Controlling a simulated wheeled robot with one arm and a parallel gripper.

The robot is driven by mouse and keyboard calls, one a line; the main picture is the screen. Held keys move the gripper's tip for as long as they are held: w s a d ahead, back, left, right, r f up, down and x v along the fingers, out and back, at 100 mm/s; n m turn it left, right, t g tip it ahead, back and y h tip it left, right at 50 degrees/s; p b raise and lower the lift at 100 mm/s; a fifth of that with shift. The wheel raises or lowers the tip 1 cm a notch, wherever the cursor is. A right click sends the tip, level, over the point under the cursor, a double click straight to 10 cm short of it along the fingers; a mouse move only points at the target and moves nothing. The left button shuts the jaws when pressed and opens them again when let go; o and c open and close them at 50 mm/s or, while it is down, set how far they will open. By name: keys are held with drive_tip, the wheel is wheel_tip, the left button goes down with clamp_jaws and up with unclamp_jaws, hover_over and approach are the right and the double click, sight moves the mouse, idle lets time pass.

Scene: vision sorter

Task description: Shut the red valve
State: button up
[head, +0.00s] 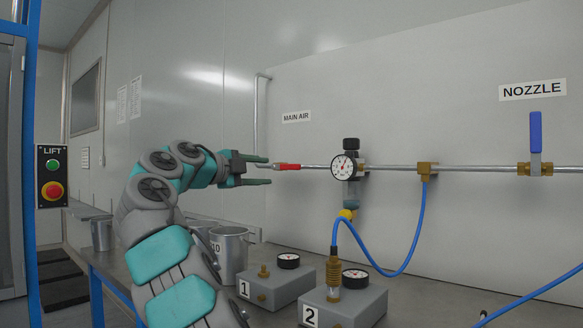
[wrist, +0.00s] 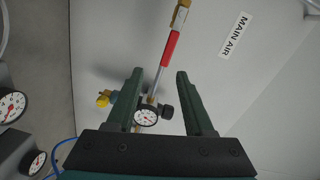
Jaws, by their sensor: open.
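The red valve handle (head: 288,166) lies along the wall pipe, in line with it, below the MAIN AIR sign. It also shows in the wrist view (wrist: 170,49), running from a brass valve body (wrist: 181,15) at the top. In the head view my gripper hides that brass body. My gripper (head: 268,170) is open and empty, just left of the red handle. In the wrist view its two fingertips (wrist: 160,72) are spread apart, with the handle's free end just past them. I cannot tell whether either finger touches the handle.
A regulator with a gauge (head: 345,165) sits on the pipe to the right. A blue-handled valve (head: 535,135) stands upright under NOZZLE. A blue hose (head: 405,262) hangs before the wall. Numbered grey boxes (head: 262,292) and metal cups (head: 230,255) stand on the bench below.

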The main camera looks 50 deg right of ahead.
sight(290, 168)
drive_tip(key=d+m, duration=0.1)
drive_tip(key=d, duration=0.2)
drive_tip(key=w+d+p, duration=0.1)
drive_tip(key=d, duration=0.2)
drive_tip(key=d+r+m+p, duration=0.1)
drive_tip(key=d, duration=0.2)
drive_tip(key=shift+w+d+m+h, duration=0.2)
drive_tip(key=shift+m+h, duration=0.1)
drive_tip(key=shift+d+f+p, duration=0.15)
drive_tip(key=shift+d+p, duration=0.15)
drive_tip(key=shift+d, duration=0.1)
clamp_jaws()
idle(0.9)
